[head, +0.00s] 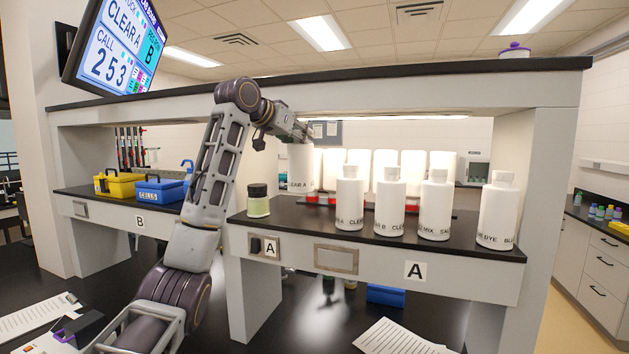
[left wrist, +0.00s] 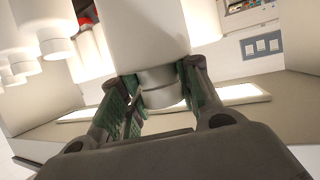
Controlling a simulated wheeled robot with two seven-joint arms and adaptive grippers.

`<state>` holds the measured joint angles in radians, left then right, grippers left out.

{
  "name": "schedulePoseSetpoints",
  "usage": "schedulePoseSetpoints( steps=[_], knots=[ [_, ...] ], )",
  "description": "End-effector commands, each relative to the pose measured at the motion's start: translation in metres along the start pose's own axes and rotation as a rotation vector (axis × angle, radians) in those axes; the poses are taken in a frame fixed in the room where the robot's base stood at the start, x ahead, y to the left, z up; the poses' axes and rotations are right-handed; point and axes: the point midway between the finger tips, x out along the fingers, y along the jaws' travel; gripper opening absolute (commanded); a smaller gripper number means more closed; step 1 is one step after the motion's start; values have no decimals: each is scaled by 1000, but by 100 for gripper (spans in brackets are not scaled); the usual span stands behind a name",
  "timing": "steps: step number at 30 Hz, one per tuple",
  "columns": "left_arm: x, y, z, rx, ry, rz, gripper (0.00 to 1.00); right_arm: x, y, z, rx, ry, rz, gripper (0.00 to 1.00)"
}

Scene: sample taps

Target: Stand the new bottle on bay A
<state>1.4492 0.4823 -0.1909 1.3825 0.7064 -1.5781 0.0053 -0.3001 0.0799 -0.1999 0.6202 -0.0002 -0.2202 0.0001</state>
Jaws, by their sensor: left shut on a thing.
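A white bottle (head: 301,168) marked "CLEAR A" hangs upright from my left gripper (head: 303,138) over the left part of bay A's dark shelf (head: 300,232). In the left wrist view the fingers (left wrist: 155,95) are shut around the neck or cap of this bottle (left wrist: 150,35). Whether its base touches anything is hard to tell. A row of several white bottles stands on bay A to its right; the nearest (head: 349,200) is also marked "CLEAR". My right gripper is not in view.
A small dark-capped jar (head: 258,203) stands at the left end of bay A. Backlit white containers with red bases (head: 332,172) stand behind the row. Bay B holds a yellow box (head: 118,184) and a blue box (head: 160,190). An upper shelf (head: 400,80) spans above.

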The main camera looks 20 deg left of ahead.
Motion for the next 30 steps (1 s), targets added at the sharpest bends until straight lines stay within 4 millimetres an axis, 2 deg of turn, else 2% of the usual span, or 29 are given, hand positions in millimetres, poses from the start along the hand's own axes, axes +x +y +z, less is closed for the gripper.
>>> schedulePoseSetpoints(
  steps=[15, 30],
  knots=[
    [15, 0, 38, 1, 2, -1, 0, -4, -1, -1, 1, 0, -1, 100],
    [17, 0, 42, 1, 3, 0, 0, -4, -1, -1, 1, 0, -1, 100]
  ],
)
